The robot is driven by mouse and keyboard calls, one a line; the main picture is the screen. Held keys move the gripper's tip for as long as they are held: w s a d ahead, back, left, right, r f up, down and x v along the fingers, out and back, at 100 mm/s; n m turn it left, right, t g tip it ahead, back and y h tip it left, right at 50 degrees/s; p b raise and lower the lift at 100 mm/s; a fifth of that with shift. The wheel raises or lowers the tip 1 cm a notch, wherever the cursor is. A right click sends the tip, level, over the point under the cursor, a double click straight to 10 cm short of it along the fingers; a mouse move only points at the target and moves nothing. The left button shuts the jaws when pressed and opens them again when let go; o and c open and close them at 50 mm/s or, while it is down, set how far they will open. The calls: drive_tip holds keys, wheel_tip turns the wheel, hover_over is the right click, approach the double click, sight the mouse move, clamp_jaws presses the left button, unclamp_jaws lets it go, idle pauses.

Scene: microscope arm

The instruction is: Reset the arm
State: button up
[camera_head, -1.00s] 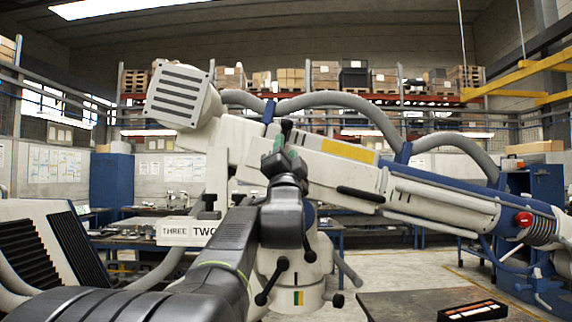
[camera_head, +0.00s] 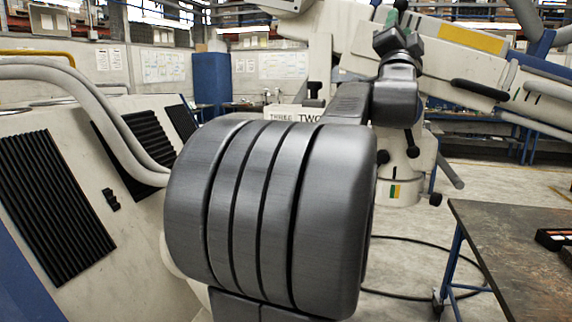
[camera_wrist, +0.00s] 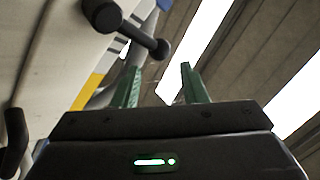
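The large white microscope arm (camera_head: 450,60), with a yellow stripe and a black handle (camera_head: 480,88), slants down to the right in the head view. Its upper part is cut off by the picture's top. Its white column (camera_head: 400,182) carries black levers. My gripper (camera_head: 395,18) is up in front of the arm; its fingertips are hard to make out there. In the wrist view my gripper (camera_wrist: 160,84) has its two green fingers apart with nothing between them. A black-knobbed lever (camera_wrist: 130,30) shows beyond the fingertips, up and left, with no visible contact.
A sloped white console with black grilles (camera_head: 55,205) and thick grey hoses (camera_head: 115,120) stands at left. A dark-topped table (camera_head: 520,250) holds a small orange-and-black tray at right. A cable (camera_head: 400,295) lies on the floor. A "THREE TWO" sign (camera_head: 290,114) stands behind.

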sight(399, 6)
drive_tip(key=p+x, duration=0.4)
drive_tip(key=x, duration=0.6)
drive_tip(key=shift+w+d+r, duration=0.1)
drive_tip(key=shift+w+r, duration=0.1)
drive_tip(key=shift+r, duration=0.1)
drive_tip(key=shift+y, duration=0.3)
